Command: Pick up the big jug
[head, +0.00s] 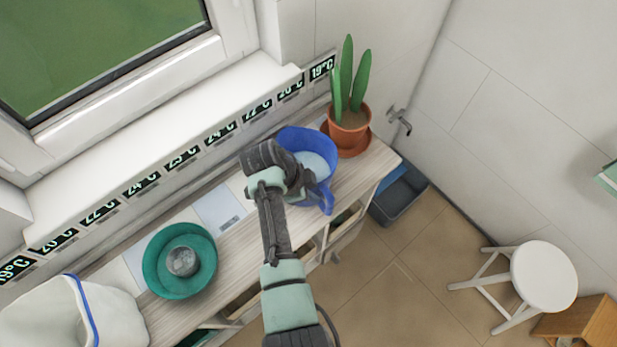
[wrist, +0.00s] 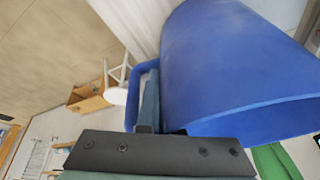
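The big jug (head: 322,148) is blue, stands on the wooden cart top in the head view, and holds something pale. Its handle (head: 326,197) points toward the front. My gripper (head: 298,188) is over the jug's near left side, and its fingertips are hidden there. In the wrist view the jug (wrist: 235,70) fills the upper right, very close, with its handle (wrist: 132,95) to the left. One greyish finger (wrist: 150,100) shows between the handle and the jug's body. The other finger is not visible, so I cannot tell whether the fingers grip anything.
A potted cactus (head: 349,132) on a saucer stands right behind the jug. The window wall runs behind. A white stool (head: 543,275) stands on the floor at right.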

